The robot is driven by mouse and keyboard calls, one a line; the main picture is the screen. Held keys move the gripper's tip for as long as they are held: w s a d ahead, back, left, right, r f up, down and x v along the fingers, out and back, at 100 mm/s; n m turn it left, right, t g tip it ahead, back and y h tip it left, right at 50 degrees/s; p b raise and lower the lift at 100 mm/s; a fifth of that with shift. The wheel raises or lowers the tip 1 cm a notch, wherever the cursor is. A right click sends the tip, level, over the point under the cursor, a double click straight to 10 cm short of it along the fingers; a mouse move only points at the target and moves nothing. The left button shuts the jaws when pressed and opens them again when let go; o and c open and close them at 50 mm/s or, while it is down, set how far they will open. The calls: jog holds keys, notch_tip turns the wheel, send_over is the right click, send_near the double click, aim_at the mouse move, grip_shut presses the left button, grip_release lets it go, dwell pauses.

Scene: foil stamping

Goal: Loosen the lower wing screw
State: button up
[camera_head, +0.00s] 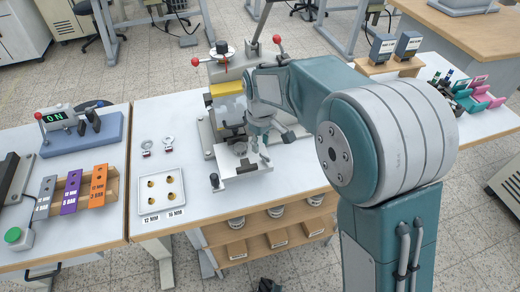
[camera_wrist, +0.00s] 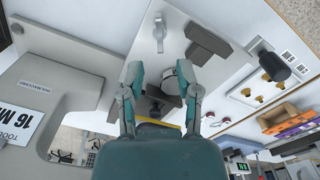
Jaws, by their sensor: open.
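The stamping press (camera_head: 228,105) stands on the white table, with a small plate (camera_head: 240,186) at its front. My gripper (camera_head: 261,146) is over the front of the press, near that plate. In the wrist view, my gripper (camera_wrist: 162,80) has its fingers apart and nothing held between them. A small grey wing-shaped piece (camera_wrist: 160,32) stands on the pale plate beyond the fingertips. It looks like a wing screw, but I cannot tell if it is the lower one. A round metal part (camera_wrist: 184,74) lies by the right finger. My arm hides part of the press in the head view.
A dark knob (camera_head: 214,181) sits at the plate's left corner. A white tray (camera_head: 161,192) with brass pieces lies left of the press. Red-tipped levers (camera_head: 277,39) rise above the press.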

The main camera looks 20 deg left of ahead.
notch_tip(320, 180, up, 8)
jog(key=shift+r, duration=0.1)
dwell(0.5)
jog(key=s+d+r+m+t, duration=0.1)
jog(key=s+d+r+m, duration=0.25)
jog(key=d, duration=0.55)
jog(key=s+d+r+m+t, duration=0.1)
jog(key=s+d+r+m, duration=0.15)
jog(key=d+r, duration=0.4)
jog(key=s+d+f+m+t, duration=0.3)
jog(key=s+d+m, duration=0.3)
jog(key=s+d, duration=0.7)
jog(key=shift+s+d+f+t, duration=0.15)
jog(key=shift+s+f+t, duration=0.15)
jog(key=shift+s+f, duration=0.4)
